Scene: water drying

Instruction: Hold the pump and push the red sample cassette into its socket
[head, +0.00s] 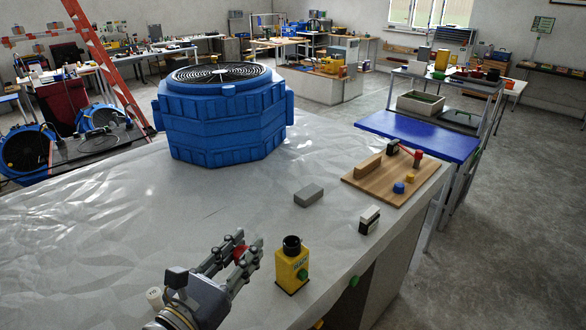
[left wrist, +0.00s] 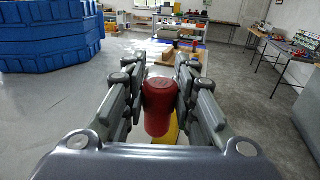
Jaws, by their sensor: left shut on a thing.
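The yellow pump (head: 287,271) stands upright near the table's front edge, with a black round top and a green knob on its side. My left gripper (head: 248,246) is left of the pump, apart from it, and shut on the red sample cassette (head: 239,255). In the left wrist view the red cassette (left wrist: 159,108) sits between the fingers, with part of the yellow pump (left wrist: 170,131) behind and below it. Which opening is the socket cannot be told. My right gripper is in neither view.
A grey block (head: 309,195) and a small black-and-white block (head: 369,221) lie beyond the pump. A wooden board (head: 365,186) with small parts is at the right edge. A large blue fan unit (head: 222,115) stands at the back.

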